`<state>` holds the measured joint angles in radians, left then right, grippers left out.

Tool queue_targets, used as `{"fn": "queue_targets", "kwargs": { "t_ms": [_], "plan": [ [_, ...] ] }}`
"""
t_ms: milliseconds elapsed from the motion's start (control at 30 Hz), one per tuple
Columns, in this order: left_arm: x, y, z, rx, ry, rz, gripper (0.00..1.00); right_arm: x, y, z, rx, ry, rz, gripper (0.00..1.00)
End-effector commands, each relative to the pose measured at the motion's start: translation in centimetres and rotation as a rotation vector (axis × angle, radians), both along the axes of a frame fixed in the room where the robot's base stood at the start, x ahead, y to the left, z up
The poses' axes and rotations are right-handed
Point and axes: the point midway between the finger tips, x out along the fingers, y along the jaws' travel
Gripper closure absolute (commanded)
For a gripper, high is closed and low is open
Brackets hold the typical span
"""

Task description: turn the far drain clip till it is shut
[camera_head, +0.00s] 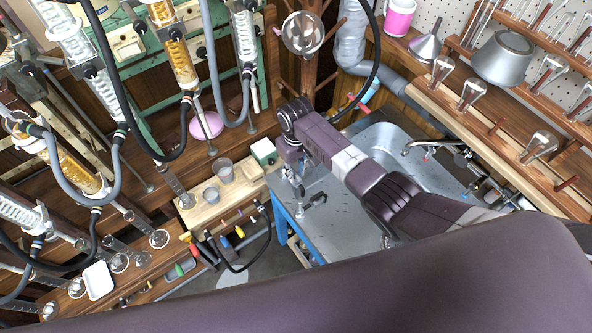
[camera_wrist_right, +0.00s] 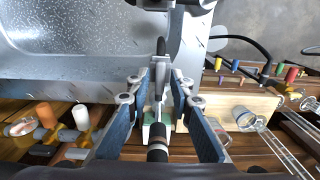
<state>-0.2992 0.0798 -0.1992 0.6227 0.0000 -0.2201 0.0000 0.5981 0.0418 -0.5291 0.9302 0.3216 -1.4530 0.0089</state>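My right gripper (camera_head: 294,178) hangs over the left end of the metal sink top in the head view, its arm coming in from the right. In the right wrist view its two blue-padded fingers (camera_wrist_right: 161,95) stand apart, with gaps beside the slim metal piece (camera_wrist_right: 159,88) between them. A dark rod with a brown band (camera_wrist_right: 157,153) lies in line below this piece. I cannot tell whether the piece is the far drain clip, nor whether a finger touches it. A small dark fitting (camera_head: 314,199) shows beside the gripper in the head view. My left gripper is not in view.
The sink basin (camera_head: 412,160) and its tap (camera_head: 432,146) lie to the right. A wooden block with cups (camera_head: 224,192) stands left of the gripper. Coloured-handled tools (camera_head: 240,231) and a black hose (camera_head: 262,246) are below it. Glass columns (camera_head: 179,55) with hoses crowd the left.

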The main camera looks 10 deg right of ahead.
Motion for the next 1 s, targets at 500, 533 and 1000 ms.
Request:
{"fn": "queue_targets", "kwargs": {
  "t_ms": [500,533,1000],
  "plan": [
    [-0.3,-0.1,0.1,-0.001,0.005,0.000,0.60,0.0,0.0,0.1,0.000,0.001,-0.017,1.00],
    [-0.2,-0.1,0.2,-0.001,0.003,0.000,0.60,0.0,0.0,0.1,0.000,0.001,-0.024,1.00],
    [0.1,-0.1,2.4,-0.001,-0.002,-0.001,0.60,-0.1,0.1,0.3,0.001,0.003,-0.337,1.00]
  ]
}}
